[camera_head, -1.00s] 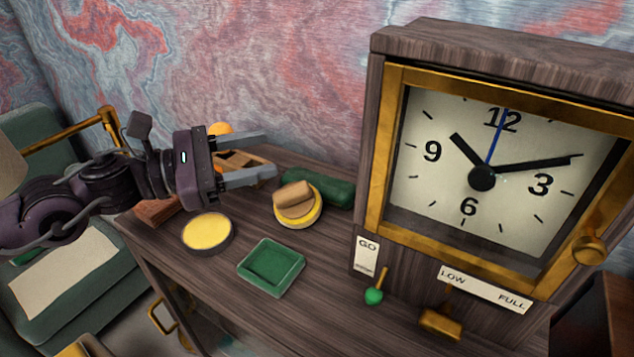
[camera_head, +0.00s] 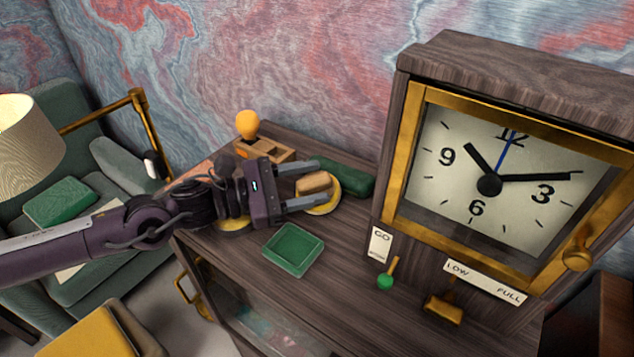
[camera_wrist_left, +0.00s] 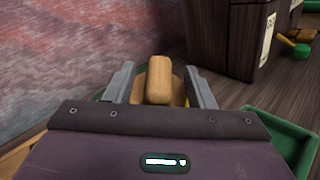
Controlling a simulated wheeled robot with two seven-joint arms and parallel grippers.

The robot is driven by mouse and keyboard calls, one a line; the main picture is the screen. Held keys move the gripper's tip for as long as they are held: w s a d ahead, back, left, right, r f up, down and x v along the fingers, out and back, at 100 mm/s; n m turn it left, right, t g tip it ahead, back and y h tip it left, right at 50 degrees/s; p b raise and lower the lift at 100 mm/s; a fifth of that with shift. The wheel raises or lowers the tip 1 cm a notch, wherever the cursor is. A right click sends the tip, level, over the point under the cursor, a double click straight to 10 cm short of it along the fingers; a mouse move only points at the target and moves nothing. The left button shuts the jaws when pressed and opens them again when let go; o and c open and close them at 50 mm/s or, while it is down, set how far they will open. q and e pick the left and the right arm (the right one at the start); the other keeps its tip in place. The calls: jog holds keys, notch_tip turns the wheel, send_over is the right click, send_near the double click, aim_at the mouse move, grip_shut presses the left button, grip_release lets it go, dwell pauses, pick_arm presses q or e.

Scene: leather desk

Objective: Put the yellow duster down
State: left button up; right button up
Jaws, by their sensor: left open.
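The yellow duster (camera_head: 324,206) is a round yellow pad with a tan wooden handle (camera_head: 314,183) on top. It rests on the dark wooden desk top, in front of the green roll. My left gripper (camera_head: 308,182) is open, with one finger on each side of the handle. In the left wrist view the handle (camera_wrist_left: 159,80) stands between the two fingers, with a gap on both sides. The gripper partly hides the duster's pad. My right gripper is not in view.
A green square tray (camera_head: 293,250) lies in front of the gripper. A yellow-topped round tin (camera_head: 234,226) is partly hidden behind my arm. A green roll (camera_head: 342,177) lies behind the duster. The big clock (camera_head: 490,180) stands to the right, with a green-knobbed lever (camera_head: 385,281).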

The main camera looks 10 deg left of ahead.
pick_arm(q)
jog(key=x, duration=0.2)
jog(key=shift+w+d+p, duration=0.2)
jog(key=shift+p, duration=0.15)
jog(key=c, duration=1.1)
grip_shut()
jog(key=shift+r, duration=0.2)
